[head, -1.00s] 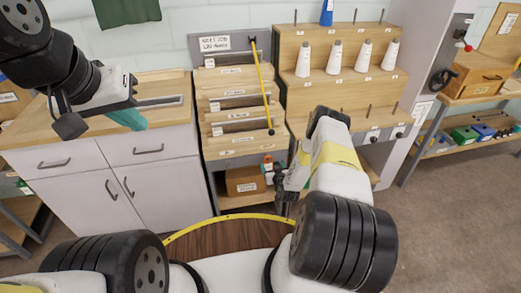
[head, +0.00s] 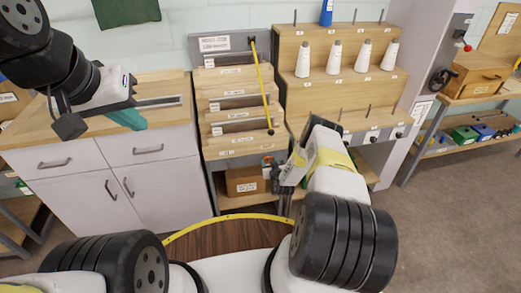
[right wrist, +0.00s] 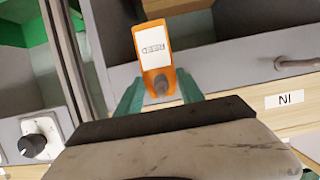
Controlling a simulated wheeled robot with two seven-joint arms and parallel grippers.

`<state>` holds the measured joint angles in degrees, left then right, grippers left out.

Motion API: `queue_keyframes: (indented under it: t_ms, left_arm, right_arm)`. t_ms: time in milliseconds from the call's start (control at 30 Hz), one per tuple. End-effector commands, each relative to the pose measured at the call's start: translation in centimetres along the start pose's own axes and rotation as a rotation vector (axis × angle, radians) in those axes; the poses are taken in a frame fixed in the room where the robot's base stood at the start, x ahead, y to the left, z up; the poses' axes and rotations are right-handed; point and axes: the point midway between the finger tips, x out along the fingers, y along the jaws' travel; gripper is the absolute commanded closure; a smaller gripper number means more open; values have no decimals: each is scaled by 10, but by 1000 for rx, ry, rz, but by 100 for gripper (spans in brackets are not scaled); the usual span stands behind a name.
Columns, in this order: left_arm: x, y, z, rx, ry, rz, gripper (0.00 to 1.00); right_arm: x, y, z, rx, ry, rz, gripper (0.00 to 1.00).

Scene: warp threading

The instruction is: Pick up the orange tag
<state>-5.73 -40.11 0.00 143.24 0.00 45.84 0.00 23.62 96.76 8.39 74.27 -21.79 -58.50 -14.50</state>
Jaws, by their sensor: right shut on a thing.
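A dark grey round piece shows at the held end of the tag. In the head view my right gripper (head: 270,165) is in front of the lower part of the slotted rack, and the tag is too small to make out there. My left gripper (head: 127,119) is over the left counter; its finger gap is not clear.
The slotted wooden rack (head: 230,100) stands in the middle, with a yellow rod (head: 262,85) across it. A cardboard box (head: 244,181) sits on the shelf below. A stepped stand (head: 335,95) with white cones is to the right. The left counter (head: 160,88) is mostly clear.

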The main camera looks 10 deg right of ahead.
Motion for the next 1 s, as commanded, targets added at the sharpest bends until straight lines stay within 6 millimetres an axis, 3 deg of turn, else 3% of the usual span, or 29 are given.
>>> queue_keyframes:
  t_ms: [300,500,767,1000]
  left_arm:
    - [0,0,0,0,0,0,100]
    - [0,0,0,0,0,0,100]
    - [0,0,0,0,0,0,100]
    - [0,0,0,0,0,0,100]
  right_arm:
    - [0,0,-2,0,1,0,94]
    - [-5,0,-16,-1,1,0,94]
    - [-51,0,4,1,-4,-1,94]
    - [-110,0,26,1,-5,0,94]
